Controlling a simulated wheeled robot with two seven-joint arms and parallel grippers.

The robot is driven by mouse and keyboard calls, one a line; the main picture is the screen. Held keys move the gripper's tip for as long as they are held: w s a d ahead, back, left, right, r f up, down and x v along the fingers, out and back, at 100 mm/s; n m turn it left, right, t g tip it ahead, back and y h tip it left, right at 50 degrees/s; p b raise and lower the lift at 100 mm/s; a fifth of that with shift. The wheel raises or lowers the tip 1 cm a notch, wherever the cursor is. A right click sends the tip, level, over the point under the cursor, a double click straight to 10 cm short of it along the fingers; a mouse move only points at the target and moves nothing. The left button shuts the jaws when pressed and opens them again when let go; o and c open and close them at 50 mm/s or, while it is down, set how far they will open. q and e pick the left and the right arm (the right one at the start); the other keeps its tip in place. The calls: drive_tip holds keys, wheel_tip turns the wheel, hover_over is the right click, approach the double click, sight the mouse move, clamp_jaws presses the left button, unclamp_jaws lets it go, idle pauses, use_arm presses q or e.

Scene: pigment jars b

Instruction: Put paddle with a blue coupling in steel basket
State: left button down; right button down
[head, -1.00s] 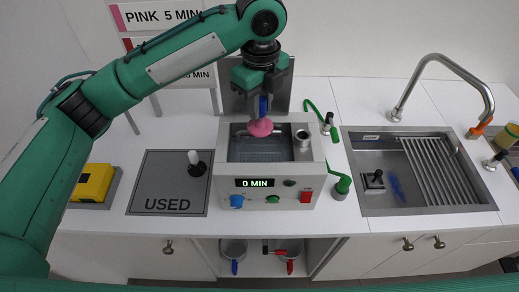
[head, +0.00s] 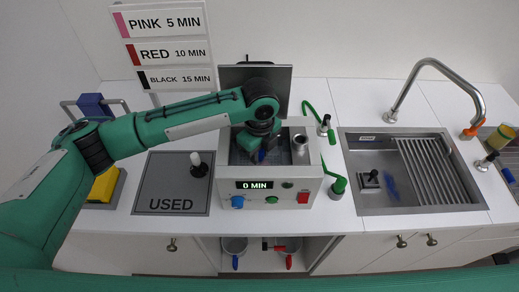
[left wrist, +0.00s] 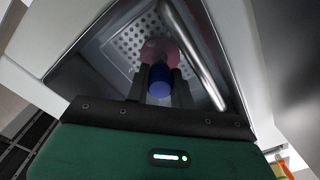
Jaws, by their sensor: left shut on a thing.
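My left gripper (head: 259,150) is lowered into the open basin of the steel machine (head: 235,200), whose display reads 0 MIN. It is shut on the paddle's blue coupling (head: 262,156). In the left wrist view the blue coupling (left wrist: 159,82) sits between the fingers (left wrist: 157,90), with the paddle's round pink head (left wrist: 160,50) beyond it, over a perforated steel floor (left wrist: 130,38). I take this perforated basin for the steel basket. Whether the pink head touches the floor, I cannot tell. In the head view the gripper hides the pink head. My right gripper is not seen.
A steel cylinder (head: 300,150) stands at the basin's right; an open lid (head: 280,78) stands behind. Left is the grey USED mat (head: 150,185) with a white-topped black piece (head: 197,165). Right are green taps (head: 338,185) and a sink (head: 400,205) with a tall faucet (head: 432,62).

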use_arm(q)
drive_tip(key=shift+f, duration=0.1)
drive_tip(key=c, duration=1.2)
unclamp_jaws()
wheel_tip(320, 180, up, 11)
drive_tip(key=b, duration=0.3)
drive_tip(key=shift+b, duration=0.35)
drive_tip(key=shift+r, duration=0.65)
